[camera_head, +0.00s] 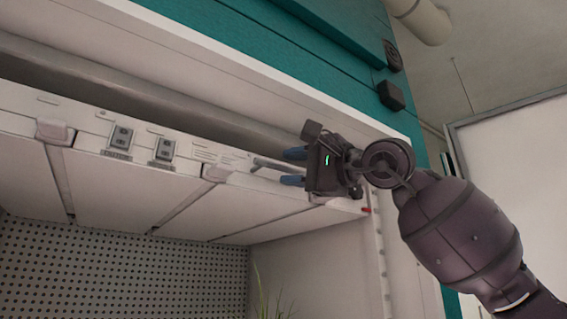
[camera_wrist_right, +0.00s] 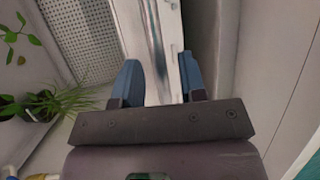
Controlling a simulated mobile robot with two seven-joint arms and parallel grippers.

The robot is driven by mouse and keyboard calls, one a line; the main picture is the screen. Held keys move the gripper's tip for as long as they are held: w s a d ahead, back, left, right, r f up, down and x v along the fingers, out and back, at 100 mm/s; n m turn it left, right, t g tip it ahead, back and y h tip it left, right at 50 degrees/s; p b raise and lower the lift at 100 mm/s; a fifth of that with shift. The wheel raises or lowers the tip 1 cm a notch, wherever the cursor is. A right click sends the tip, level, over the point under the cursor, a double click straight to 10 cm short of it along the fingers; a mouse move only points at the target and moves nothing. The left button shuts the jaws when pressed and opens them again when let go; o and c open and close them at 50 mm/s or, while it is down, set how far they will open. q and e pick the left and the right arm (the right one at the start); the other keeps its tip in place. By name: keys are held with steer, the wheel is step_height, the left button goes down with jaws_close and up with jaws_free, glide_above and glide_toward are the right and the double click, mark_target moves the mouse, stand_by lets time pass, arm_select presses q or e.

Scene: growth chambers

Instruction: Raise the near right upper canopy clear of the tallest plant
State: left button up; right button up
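The upper canopy (camera_head: 262,205) is a flat white panel with a front rail, high in the chamber at the right. My right gripper (camera_head: 293,167) is at the right part of this rail, its two blue fingers spread apart one above the other. In the right wrist view, the pale rail (camera_wrist_right: 160,45) runs between the spread fingers of the right gripper (camera_wrist_right: 161,82); firm contact on both sides cannot be made out. Thin grassy leaves of a plant (camera_head: 266,298) show below the canopy. The plant also shows in the right wrist view (camera_wrist_right: 62,101). My left gripper is out of view.
More white canopy panels (camera_head: 115,190) continue left, with two small switches (camera_head: 140,143) on the rail. A perforated back wall (camera_head: 110,265) lies below. The white chamber side wall (camera_head: 330,260) and teal frame (camera_head: 300,65) bound the opening. A broad-leaved plant (camera_wrist_right: 12,37) stands inside.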

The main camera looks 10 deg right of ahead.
steer(key=shift+x, duration=1.2)
steer(key=shift+c, duration=0.2)
jaws_close()
